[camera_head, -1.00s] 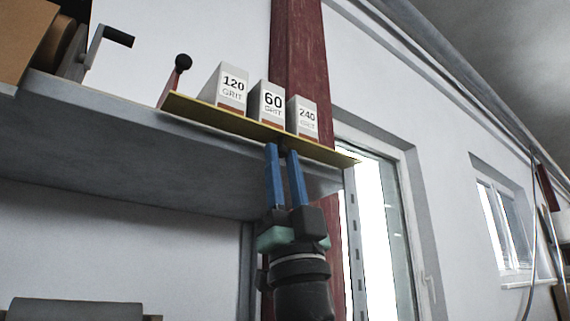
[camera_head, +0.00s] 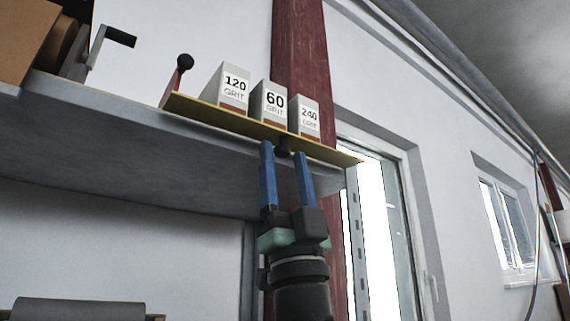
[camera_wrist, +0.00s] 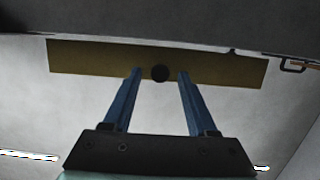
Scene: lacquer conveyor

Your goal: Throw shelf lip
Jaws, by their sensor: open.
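The shelf lip is a long yellow strip (camera_head: 215,117) along the shelf's front edge, with a dark round knob (camera_head: 283,146) below its middle right part. In the wrist view the yellow lip (camera_wrist: 95,58) spans the upper picture and its dark knob (camera_wrist: 160,73) shows between my fingertips. My gripper (camera_head: 285,147) points up at the lip from below. Its two blue fingers are open, one on each side of the knob, with gaps visible in the wrist view (camera_wrist: 160,74). Whether the fingertips touch the lip cannot be told.
Grit blocks marked 120 (camera_head: 232,88), 60 (camera_head: 271,102) and 240 (camera_head: 304,117) stand behind the lip. A lever with a black ball (camera_head: 184,62) rises at its left end. The grey shelf (camera_head: 110,135) overhangs left. A red post (camera_head: 300,50) stands behind.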

